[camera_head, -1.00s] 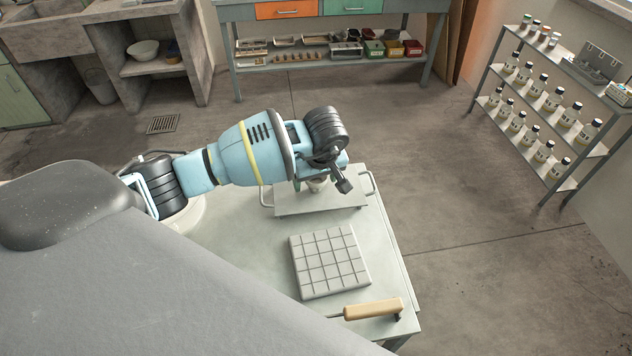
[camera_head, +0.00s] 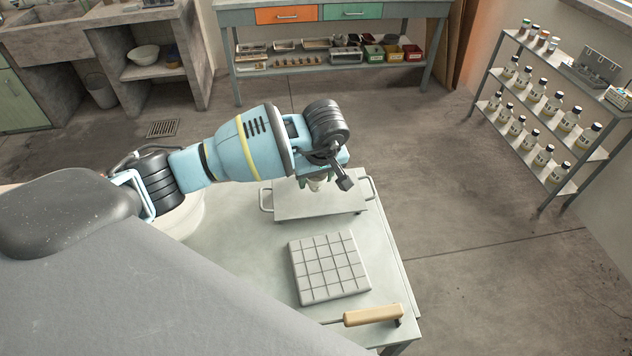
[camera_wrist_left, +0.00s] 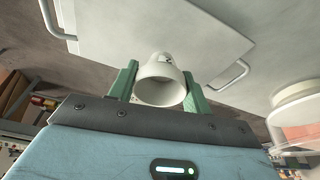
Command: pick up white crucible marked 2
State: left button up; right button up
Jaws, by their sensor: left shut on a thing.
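A white crucible (camera_wrist_left: 158,84) is held between the green fingers of my left gripper (camera_wrist_left: 161,76) in the left wrist view. Its round open mouth faces the camera, and a small dark mark on its side is too small to read. In the head view the crucible (camera_head: 318,185) shows only partly, below my left gripper (camera_head: 322,178), whose wrist hides the rest. It appears to be above the metal tray (camera_head: 300,208), clear of its surface. My right gripper is not in view.
A pale gridded block (camera_head: 328,267) lies on the bench (camera_head: 245,245) in front of the tray. A wooden-handled tool (camera_head: 373,315) lies at the front edge. The tray has a wire handle (camera_head: 265,200) at each end. Bare bench top lies left of the block.

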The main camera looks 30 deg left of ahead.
pick_arm(q)
jog(key=s+d+r, duration=0.1)
jog(key=s+d, duration=0.1)
jog(key=s, duration=0.5)
jog(key=s+d+r, duration=0.1)
jog(key=s, duration=0.7)
jog(key=shift+s+d+r, duration=0.3)
jog(key=shift+d+r, duration=0.05)
jog(key=shift+d, duration=0.05)
